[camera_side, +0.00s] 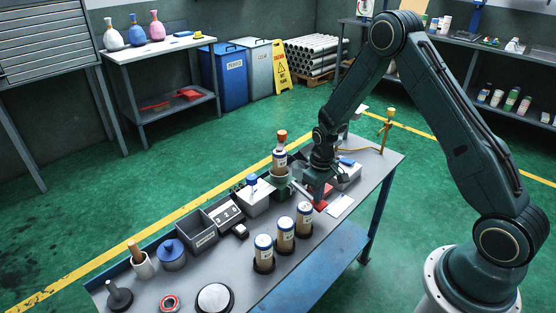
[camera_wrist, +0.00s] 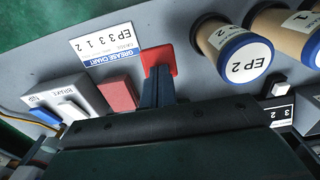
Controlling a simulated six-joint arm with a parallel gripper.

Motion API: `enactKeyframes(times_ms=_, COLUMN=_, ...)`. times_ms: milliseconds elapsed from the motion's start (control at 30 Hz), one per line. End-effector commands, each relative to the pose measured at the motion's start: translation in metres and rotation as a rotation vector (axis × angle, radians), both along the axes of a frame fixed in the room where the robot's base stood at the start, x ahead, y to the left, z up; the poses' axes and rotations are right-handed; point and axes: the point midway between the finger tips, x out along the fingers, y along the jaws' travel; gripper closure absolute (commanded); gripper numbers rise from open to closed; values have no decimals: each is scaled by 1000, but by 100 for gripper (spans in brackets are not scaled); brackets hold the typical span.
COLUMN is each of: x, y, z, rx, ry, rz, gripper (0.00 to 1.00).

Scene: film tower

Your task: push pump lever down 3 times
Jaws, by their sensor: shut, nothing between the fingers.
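The pump lever is a pale bar ending in a red paddle (camera_side: 320,206), which reaches out from a green pump (camera_side: 280,186) on the bench. A cartridge (camera_side: 279,158) with an orange top stands upright in the pump. My gripper (camera_side: 319,196) is shut and empty, pointing down right at the paddle. In the wrist view the shut fingers (camera_wrist: 158,80) overlap the red paddle (camera_wrist: 157,57). I cannot tell whether they touch it. The gripper hides part of the bar, and the pump body is out of the wrist view.
Several labelled cartridges (camera_side: 285,236) stand in black holders left of the paddle; one reads EP 2 (camera_wrist: 240,58). A grease chart card (camera_wrist: 104,38) reading EP 3 1 2 lies by the paddle. A red block (camera_wrist: 108,93) and a grey box (camera_wrist: 62,101) stand near the fingers.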

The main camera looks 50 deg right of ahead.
Motion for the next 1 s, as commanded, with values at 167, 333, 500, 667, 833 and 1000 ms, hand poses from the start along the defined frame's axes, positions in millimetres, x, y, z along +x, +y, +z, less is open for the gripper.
enactKeyframes(times_ms=167, x=1, y=0, z=-8, rx=0, ry=-3, rz=1, gripper=100)
enactKeyframes(times_ms=333, x=2, y=0, z=-10, rx=0, ry=-5, rz=1, gripper=100)
enactKeyframes(times_ms=500, x=2, y=0, z=-5, rx=0, ry=-7, rz=1, gripper=100)
enactKeyframes(times_ms=667, x=2, y=0, z=5, rx=-1, ry=-7, rz=1, gripper=100)
enactKeyframes(times_ms=833, x=1, y=0, z=15, rx=0, ry=-4, rz=1, gripper=100)
enactKeyframes(times_ms=1000, x=1, y=0, z=26, rx=0, ry=-2, rz=0, gripper=100)
